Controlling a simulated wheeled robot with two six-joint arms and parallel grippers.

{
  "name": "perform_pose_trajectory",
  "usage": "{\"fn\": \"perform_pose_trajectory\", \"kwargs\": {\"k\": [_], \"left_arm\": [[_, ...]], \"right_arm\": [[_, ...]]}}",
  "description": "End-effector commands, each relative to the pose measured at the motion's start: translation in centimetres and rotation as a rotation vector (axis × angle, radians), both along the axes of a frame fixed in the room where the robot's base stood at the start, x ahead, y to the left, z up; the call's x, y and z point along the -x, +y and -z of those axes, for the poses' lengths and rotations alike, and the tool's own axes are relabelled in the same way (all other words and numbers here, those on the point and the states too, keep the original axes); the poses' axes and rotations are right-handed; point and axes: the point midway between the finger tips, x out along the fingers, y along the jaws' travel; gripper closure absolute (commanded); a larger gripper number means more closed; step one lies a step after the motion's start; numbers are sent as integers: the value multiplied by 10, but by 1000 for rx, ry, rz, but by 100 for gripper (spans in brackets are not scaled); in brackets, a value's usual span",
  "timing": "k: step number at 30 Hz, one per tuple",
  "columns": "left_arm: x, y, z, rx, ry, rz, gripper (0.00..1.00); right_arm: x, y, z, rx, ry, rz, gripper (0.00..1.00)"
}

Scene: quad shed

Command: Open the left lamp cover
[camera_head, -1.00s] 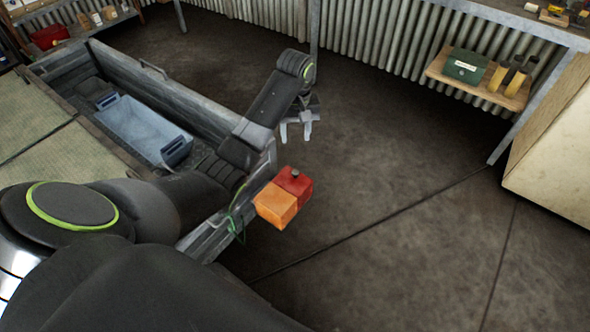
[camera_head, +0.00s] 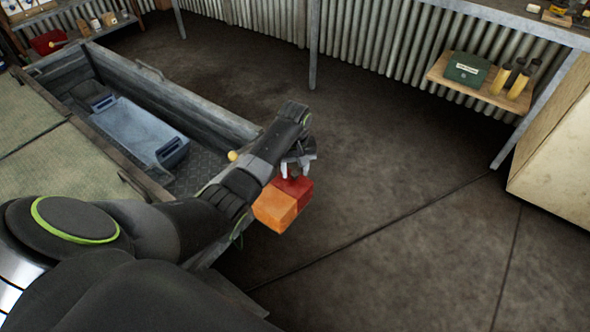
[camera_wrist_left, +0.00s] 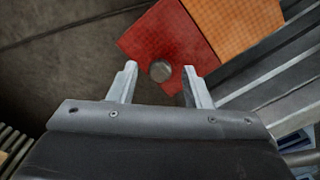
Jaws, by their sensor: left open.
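The lamp is a red and orange block at the rear corner of a grey trailer. Its red part (camera_head: 297,188) and orange part (camera_head: 276,207) sit side by side, and a small dark knob stands on the red part. In the left wrist view the red part (camera_wrist_left: 166,45) carries the round grey knob (camera_wrist_left: 160,71), and the orange part (camera_wrist_left: 235,22) lies to its right. My left gripper (camera_head: 297,172) is open over the red part. In the wrist view its two fingers stand on either side of the knob, apart from it. My right gripper is not in view.
The trailer wall (camera_head: 175,98) runs beside my left arm. A blue-grey bin (camera_head: 140,130) lies in the trailer bed. A shelf (camera_head: 470,85) with a green box (camera_head: 467,68) hangs at the back right. The floor (camera_head: 400,190) right of the lamp is clear.

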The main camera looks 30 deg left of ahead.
Motion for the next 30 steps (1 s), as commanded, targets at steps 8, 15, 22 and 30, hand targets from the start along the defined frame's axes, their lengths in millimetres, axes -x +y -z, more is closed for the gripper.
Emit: {"fn": "perform_pose_trajectory", "kwargs": {"k": [8, 15, 22, 30], "left_arm": [[0, 0, 2, 0, 0, 0, 55], [0, 0, 2, 0, 0, 0, 84], [0, 0, 2, 0, 0, 0, 100], [2, 0, -2, 2, -13, -1, 100]], "right_arm": [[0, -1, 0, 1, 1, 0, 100], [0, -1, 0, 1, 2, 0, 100], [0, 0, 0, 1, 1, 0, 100], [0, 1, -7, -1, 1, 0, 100]]}}
